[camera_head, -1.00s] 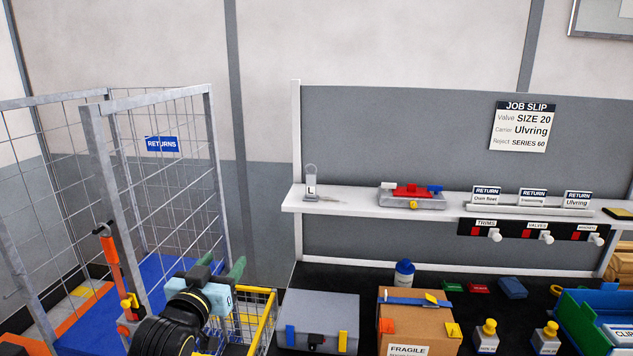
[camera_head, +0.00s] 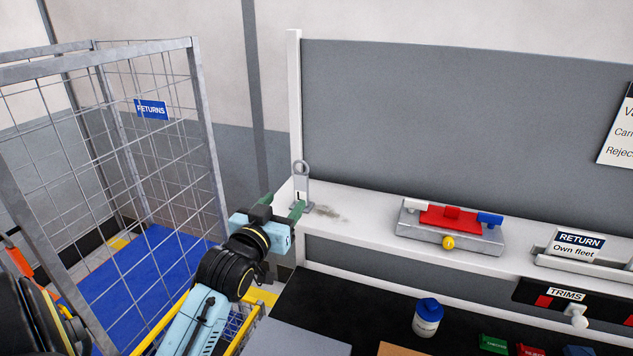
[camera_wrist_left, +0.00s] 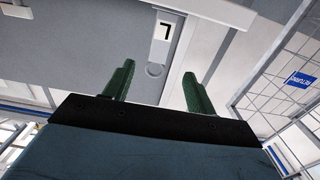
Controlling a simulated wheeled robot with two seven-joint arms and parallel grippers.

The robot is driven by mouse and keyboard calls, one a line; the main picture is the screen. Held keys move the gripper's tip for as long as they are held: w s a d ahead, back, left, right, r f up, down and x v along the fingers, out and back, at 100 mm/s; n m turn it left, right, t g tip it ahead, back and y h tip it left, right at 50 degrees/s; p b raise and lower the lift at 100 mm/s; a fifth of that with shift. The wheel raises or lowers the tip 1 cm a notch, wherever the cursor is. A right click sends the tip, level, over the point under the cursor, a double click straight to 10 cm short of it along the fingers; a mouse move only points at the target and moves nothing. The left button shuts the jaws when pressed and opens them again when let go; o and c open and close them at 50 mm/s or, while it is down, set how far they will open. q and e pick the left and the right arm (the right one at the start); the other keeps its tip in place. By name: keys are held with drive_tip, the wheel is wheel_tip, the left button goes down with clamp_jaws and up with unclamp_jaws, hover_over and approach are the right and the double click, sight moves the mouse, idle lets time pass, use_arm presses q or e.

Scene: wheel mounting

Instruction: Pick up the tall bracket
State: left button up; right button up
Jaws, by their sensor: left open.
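The tall bracket (camera_head: 300,186) is a grey upright piece with a ring at its top and a white tag marked L. It stands at the left end of the white shelf (camera_head: 365,225). My left gripper (camera_head: 282,206) is open and empty, just in front and to the left of the bracket, with its green fingers pointing toward it. In the left wrist view the bracket (camera_wrist_left: 163,42) lies ahead, in line with the gap between the two green fingers (camera_wrist_left: 157,92). They look apart from it. My right gripper is not in view.
A grey fixture with red and blue parts (camera_head: 450,228) sits farther right on the shelf, then a RETURN Own fleet sign (camera_head: 575,247). A white bottle with a blue cap (camera_head: 428,318) stands on the black bench below. The wire RETURNS cage (camera_head: 205,140) is at left.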

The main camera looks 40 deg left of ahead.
sight(300, 185)
use_arm(q)
drive_tip(key=x, duration=0.6)
drive_tip(key=shift+w+a+r+p, duration=0.1)
drive_tip(key=shift+w+p, duration=0.05)
drive_tip(key=shift+p, duration=0.2)
drive_tip(key=shift+f+p+x, duration=0.15)
drive_tip(key=shift+p+x, duration=0.15)
drive_tip(key=shift+x, duration=1.1)
drive_tip(key=shift+f+p+x, duration=0.15)
drive_tip(key=shift+p+x, duration=0.1)
drive_tip(key=shift+x, duration=1.15)
drive_tip(key=c, duration=1.1)
wheel_tip(300, 185, up, 10)
